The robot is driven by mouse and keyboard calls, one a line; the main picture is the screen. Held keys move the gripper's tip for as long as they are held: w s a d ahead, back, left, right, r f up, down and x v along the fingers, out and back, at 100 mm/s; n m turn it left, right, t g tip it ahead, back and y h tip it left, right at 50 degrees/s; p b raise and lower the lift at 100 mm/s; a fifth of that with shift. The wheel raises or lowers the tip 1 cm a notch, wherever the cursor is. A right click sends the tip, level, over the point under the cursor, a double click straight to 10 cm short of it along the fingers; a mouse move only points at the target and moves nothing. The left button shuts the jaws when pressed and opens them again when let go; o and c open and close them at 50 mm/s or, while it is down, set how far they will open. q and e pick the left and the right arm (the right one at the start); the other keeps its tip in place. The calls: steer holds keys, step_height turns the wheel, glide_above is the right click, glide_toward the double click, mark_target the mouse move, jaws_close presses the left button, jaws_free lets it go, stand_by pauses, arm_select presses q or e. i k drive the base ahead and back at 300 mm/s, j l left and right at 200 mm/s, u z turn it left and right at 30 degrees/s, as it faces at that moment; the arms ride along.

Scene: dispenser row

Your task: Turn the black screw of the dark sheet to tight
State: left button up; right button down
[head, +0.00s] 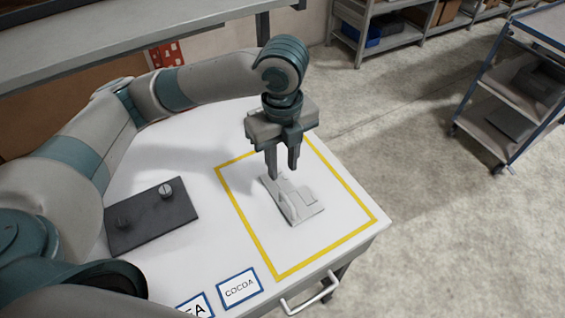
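The dark sheet (150,228) lies flat on the white table at the left. A black screw (124,222) sits on its left part, and a light grey screw with a slot (166,190) sits near its upper right corner. How tight the black screw is cannot be told. My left gripper (282,174) points down over the yellow-outlined area, well to the right of the sheet. Its two fingers are apart with nothing seen between them. My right gripper is not in view.
A light grey fixture (293,201) lies inside the yellow outline (247,226), just below my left gripper. A COCOA label (239,288) and a partly hidden label (195,306) are at the front edge. A shelf overhangs the back; a cart (515,90) stands on the right.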

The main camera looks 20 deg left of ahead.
mark_target(121, 222)
steer(key=u, duration=2.1)
steer(key=k+l+u, duration=0.15)
steer(key=k, duration=0.05)
